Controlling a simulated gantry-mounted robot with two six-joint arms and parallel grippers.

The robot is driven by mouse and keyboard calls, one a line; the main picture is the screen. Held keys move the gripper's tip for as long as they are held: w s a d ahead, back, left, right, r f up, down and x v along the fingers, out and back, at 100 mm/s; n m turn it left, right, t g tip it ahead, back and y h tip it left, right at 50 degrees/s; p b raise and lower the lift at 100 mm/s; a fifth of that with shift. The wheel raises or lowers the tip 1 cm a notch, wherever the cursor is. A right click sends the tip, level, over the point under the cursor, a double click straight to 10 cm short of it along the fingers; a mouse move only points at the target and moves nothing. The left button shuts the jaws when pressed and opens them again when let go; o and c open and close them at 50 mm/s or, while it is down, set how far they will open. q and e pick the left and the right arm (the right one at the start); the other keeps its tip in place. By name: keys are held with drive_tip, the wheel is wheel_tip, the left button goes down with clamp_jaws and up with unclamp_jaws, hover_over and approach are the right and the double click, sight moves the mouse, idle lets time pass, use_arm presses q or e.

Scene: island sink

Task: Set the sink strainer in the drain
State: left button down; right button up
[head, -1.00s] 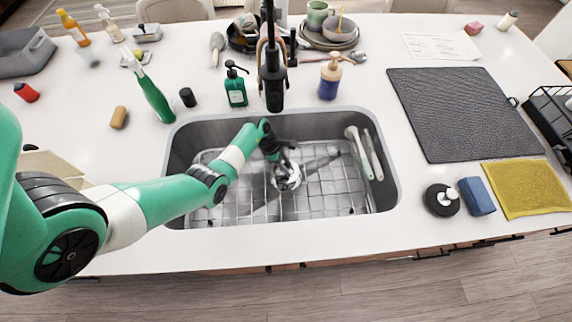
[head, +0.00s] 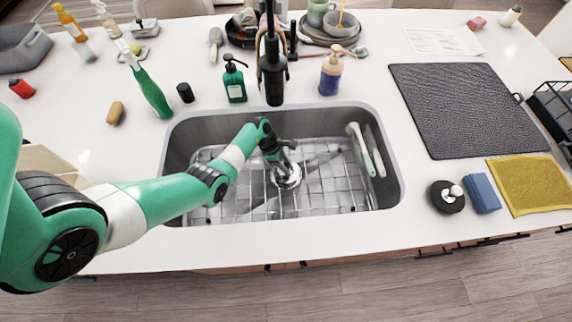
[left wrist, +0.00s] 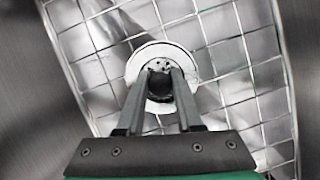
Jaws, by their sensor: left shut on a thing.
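My left gripper (head: 285,160) reaches down into the grey sink (head: 340,120), over the wire grid at the sink's bottom. In the left wrist view its two dark fingers (left wrist: 160,85) are shut on a dark knob of the sink strainer (left wrist: 160,65). The round pale metal at the fingertips lies in a gap of the grid, where the drain is. The drain opening itself is largely hidden, and I cannot tell strainer rim from drain rim or whether the strainer is seated. The same round metal shows in the head view (head: 287,178). My right gripper is not in view.
The wire grid (head: 325,195) covers the sink floor. Two pale-handled brushes (head: 360,150) lean at the sink's right wall. The black faucet (head: 271,65) stands behind the sink, between a green bottle (head: 235,82) and a blue-and-tan pump bottle (head: 330,75). The front counter is clear.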

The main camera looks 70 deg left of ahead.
sight(276, 169)
use_arm(q)
drive_tip(key=shift+f+b, duration=1.95)
drive_tip(key=shift+f, duration=0.4)
drive_tip(key=shift+c, duration=2.4)
unclamp_jaws()
drive_tip(key=shift+r, duration=0.1)
drive_tip(key=p+v, duration=0.6)
drive_tip(key=v, duration=0.5)
drive_tip(key=shift+r, duration=0.25)
